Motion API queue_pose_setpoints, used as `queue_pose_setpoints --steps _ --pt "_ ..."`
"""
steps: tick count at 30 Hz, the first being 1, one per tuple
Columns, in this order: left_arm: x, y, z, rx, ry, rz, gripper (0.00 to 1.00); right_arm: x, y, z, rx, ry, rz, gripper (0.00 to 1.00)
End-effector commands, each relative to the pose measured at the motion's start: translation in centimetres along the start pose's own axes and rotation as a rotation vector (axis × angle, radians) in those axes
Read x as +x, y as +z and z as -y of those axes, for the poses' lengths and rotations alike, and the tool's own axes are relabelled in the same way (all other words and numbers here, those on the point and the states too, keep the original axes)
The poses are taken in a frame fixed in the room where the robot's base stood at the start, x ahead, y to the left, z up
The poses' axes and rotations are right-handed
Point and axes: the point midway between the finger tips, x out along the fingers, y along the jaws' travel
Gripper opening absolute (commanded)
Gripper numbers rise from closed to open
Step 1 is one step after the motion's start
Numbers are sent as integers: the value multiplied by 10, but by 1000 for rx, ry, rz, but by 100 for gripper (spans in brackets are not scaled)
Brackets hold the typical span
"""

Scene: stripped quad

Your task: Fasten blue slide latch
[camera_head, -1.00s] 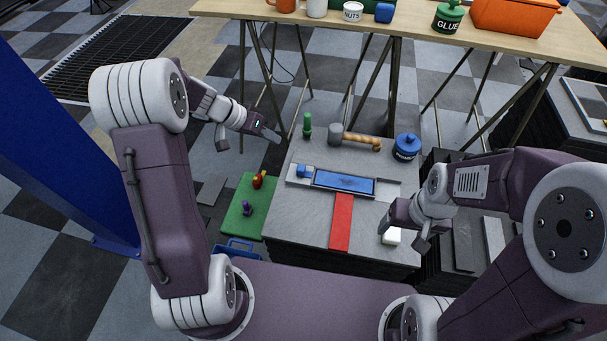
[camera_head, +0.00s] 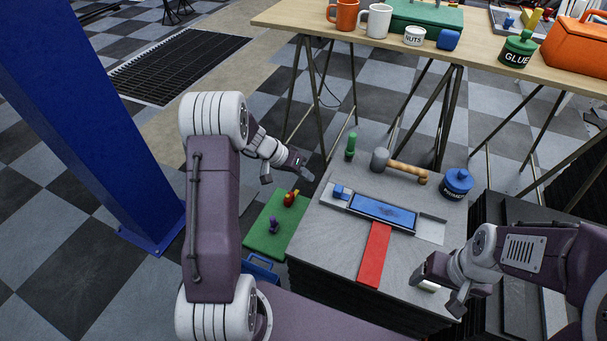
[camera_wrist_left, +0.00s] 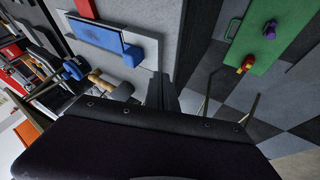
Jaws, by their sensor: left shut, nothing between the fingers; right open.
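The blue slide latch (camera_head: 384,212) lies on a pale plate on top of the grey stack, with its small blue knob (camera_head: 341,191) at the left end. In the left wrist view the latch (camera_wrist_left: 95,34) and its knob (camera_wrist_left: 132,55) show at the upper left. A red strip (camera_head: 375,254) runs from the latch toward me. My left gripper (camera_head: 306,170) is shut and empty, in the air left of the knob and apart from it. My right gripper (camera_head: 440,296) is open at the stack's near right, by a white block (camera_head: 428,286) that it partly hides.
A green board (camera_head: 262,242) with small figures lies left of the stack. A blue post (camera_head: 110,120) rises at far left. A wooden table (camera_head: 480,66) stands behind.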

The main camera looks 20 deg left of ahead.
Motion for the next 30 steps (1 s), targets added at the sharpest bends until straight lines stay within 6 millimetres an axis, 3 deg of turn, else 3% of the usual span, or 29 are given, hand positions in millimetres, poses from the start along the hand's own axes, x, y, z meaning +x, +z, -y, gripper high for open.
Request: queue_pose_setpoints --steps 6,13,26,30 --pt "50 2 1 2 1 2 0 14 2 0 0 0 0 76" --pt "62 0 -30 3 1 1 0 16 2 0 0 0 0 76" --pt "64 0 -36 1 -1 -1 0 17 2 0 0 0 0 76" --pt "72 1 -43 4 0 0 0 27 3 0 0 0 0 76"
